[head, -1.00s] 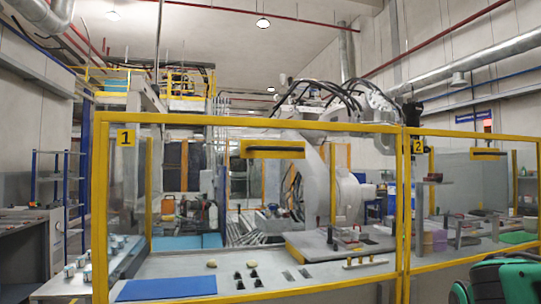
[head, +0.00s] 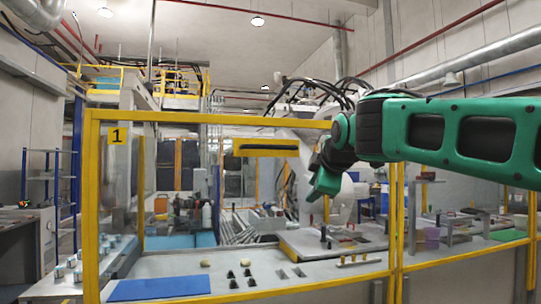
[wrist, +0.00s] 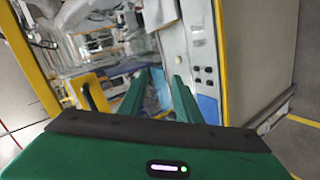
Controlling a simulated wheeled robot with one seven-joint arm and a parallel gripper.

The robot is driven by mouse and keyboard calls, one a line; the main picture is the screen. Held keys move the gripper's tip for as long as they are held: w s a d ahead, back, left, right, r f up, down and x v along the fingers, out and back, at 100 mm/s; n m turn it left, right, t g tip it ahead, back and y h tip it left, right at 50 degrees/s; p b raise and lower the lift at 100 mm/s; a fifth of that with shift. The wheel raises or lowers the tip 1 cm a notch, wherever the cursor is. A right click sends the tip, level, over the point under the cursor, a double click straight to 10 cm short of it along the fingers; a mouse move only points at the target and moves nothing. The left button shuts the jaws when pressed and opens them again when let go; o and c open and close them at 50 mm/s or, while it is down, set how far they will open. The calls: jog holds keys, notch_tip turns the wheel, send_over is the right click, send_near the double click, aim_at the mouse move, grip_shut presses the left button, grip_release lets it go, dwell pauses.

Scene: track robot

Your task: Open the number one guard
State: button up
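The number one guard (head: 210,118) is a yellow-framed clear panel in the head view, with a "1" label at its top left. It stands closed across the front of the machine. A wide yellow handle bar (head: 265,147) with a dark stripe is on its upper part. My green gripper (head: 322,183) hangs in front of the guard's right part, to the right of and below the handle bar in the picture. In the wrist view, the two fingers of my gripper (wrist: 159,78) stand apart with nothing seen between them. The wrist view is tilted.
Behind the guard is a bench with a blue mat (head: 160,288) and small parts. A second yellow-framed guard stands at right, partly behind my arm.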

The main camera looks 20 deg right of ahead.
aim_at(272, 147)
jog(key=w+a+r+n+t+y, duration=0.25)
jog(key=a+r+n, duration=0.4)
jog(key=r, duration=0.65)
jog(key=shift+m+t+h, duration=0.45)
jog(key=shift+m, duration=0.2)
jog(key=w, duration=0.3)
jog(key=w+a+f, duration=0.1)
jog(key=w, duration=0.7)
jog(key=shift+a+f, duration=0.15)
jog(key=shift+f, duration=0.25)
grip_shut()
